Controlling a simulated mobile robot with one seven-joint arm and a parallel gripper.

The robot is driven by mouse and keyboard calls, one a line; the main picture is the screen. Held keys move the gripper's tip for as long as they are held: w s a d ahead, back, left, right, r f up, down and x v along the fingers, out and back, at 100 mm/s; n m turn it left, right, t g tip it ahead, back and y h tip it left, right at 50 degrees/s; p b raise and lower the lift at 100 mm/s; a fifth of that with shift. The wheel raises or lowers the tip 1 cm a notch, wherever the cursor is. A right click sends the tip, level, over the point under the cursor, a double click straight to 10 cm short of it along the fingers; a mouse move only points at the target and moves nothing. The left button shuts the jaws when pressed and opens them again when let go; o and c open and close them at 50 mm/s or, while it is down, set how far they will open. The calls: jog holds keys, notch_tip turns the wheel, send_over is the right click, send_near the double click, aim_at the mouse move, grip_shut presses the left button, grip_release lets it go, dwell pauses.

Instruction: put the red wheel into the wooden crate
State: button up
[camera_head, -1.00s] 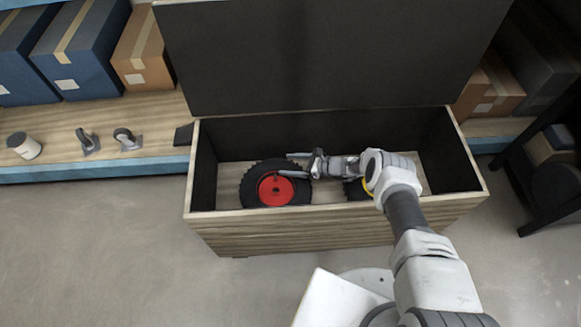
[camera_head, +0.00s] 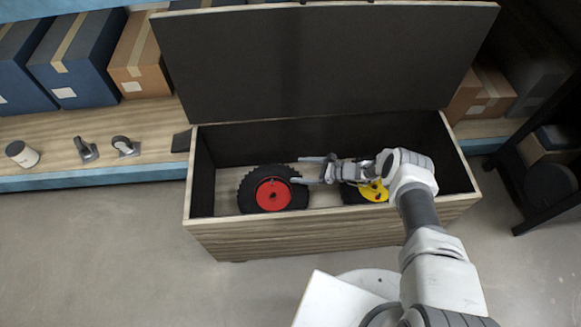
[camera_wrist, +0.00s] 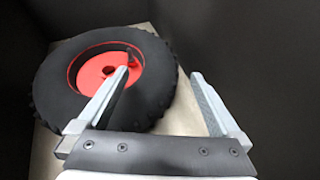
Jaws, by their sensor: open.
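The red wheel (camera_head: 272,194), a black tyre with a red hub, lies flat on the floor of the wooden crate (camera_head: 300,236), toward its left end. Its hub also shows in the wrist view (camera_wrist: 92,72). My gripper (camera_head: 296,170) is open and empty, inside the crate to the right of the wheel. In the wrist view my gripper (camera_wrist: 160,82) has one finger overlapping the wheel's hub and the other off to the right of the tyre. I cannot tell whether a finger touches the tyre. The crate's lid (camera_head: 315,60) stands open at the back.
A wheel with a yellow hub (camera_head: 374,191) lies in the crate to the right, partly hidden by my arm. Behind on a low shelf are casters (camera_head: 125,147), a small can (camera_head: 22,154) and boxes (camera_head: 72,65). A dark rack (camera_head: 545,165) stands at the right.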

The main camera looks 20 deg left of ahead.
jog(key=p+v, duration=0.1)
jog(key=v, duration=0.4)
jog(key=shift+d+r, duration=0.15)
jog(key=shift+d, duration=0.2)
jog(key=d+r+n+g+h, duration=0.1)
jog(key=d+r+n+h, duration=0.25)
jog(key=r, duration=1.15)
jog(key=d+r+n+g+h, duration=0.15)
jog(key=d+r+n, duration=0.3)
jog(key=r, duration=1.05)
jog(key=s+d+r+n+t+h, duration=0.2)
jog(key=s+d+r, duration=0.2)
jog(key=r, duration=0.3)
jog(key=s+d+r+n+t+h, duration=0.1)
jog(key=s+d+r+n, duration=0.1)
jog(key=s+d+r, duration=0.35)
jog(key=s+d+r+n+t+h, duration=0.2)
jog(key=r, duration=0.7)
jog(key=s+d+r+n+t+h, duration=0.1)
jog(key=s+d+r+t, duration=0.1)
jog(key=s, duration=0.4)
jog(key=s+d+r+n+t+h, duration=0.2)
jog(key=s+d+r, duration=0.3)
jog(key=d, duration=0.1)
jog(key=shift+s+d+r+t, duration=0.3)
jog(key=shift+s+d+t, duration=0.05)
jog(key=shift+s+d, duration=0.05)
jog(key=shift+r, duration=0.1)
notch_tip(320, 180, up, 25)
jog(key=p, duration=2.5)
